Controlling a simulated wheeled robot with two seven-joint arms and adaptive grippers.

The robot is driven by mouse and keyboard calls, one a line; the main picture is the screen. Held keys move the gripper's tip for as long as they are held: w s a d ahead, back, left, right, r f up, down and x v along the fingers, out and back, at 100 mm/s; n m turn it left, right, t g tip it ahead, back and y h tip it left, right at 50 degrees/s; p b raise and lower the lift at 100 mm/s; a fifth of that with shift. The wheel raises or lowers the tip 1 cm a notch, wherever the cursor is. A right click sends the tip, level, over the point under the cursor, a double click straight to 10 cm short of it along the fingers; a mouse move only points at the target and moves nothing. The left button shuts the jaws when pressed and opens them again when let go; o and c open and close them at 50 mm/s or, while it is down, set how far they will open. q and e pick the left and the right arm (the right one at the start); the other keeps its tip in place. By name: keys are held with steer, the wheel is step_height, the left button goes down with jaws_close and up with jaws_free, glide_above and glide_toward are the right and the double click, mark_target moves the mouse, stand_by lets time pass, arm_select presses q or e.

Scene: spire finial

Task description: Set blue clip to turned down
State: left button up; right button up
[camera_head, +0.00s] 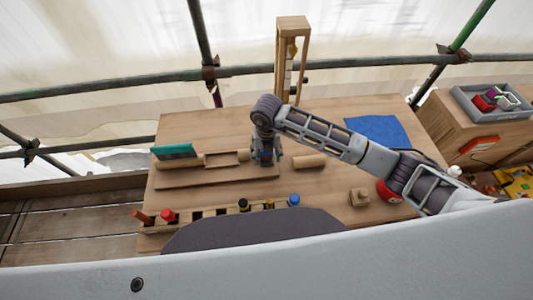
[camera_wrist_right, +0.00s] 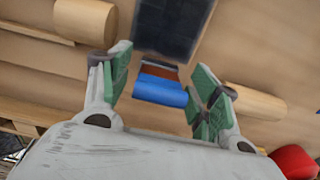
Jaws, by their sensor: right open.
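The blue clip (camera_wrist_right: 162,90) shows in the right wrist view as a blue rounded piece with a reddish-brown strip behind it, at the edge of a dark panel (camera_wrist_right: 172,30). My right gripper (camera_wrist_right: 163,76) is open, with its green-padded fingers to the left and right of the clip. Space shows between the clip and each finger. In the head view my right gripper (camera_head: 266,156) points down over the middle of the wooden bench and hides most of what is under it. My left gripper is not in view.
Wooden cylinders lie left (camera_wrist_right: 85,20) and right (camera_wrist_right: 257,102) of the clip. A rack (camera_head: 220,211) with several coloured-top tools runs along the bench front. A wooden frame (camera_head: 293,25) stands behind. A blue cloth (camera_head: 385,130) and grey tray (camera_head: 470,105) are at right.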

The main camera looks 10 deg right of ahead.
steer(key=c, duration=1.1)
steer(key=shift+c, duration=0.2)
steer(key=shift+w+g, duration=0.25)
steer(key=shift+g, duration=0.25)
steer(key=shift+w+g+b, duration=0.25)
steer(key=shift+g+b, duration=0.25)
steer(key=shift+g, duration=0.2)
steer(key=shift+w+f+g+b, duration=0.1)
steer(key=shift+w+g+b, duration=0.15)
steer(key=shift+g+b, duration=0.35)
steer(key=shift+w+f+g+b, duration=0.1)
steer(key=shift+w+g+b, duration=0.1)
steer(key=shift+g+b, duration=0.6)
steer(key=shift+w+f+g+b, duration=0.1)
steer(key=shift+w+g+b, duration=0.1)
steer(key=shift+g+b, duration=0.55)
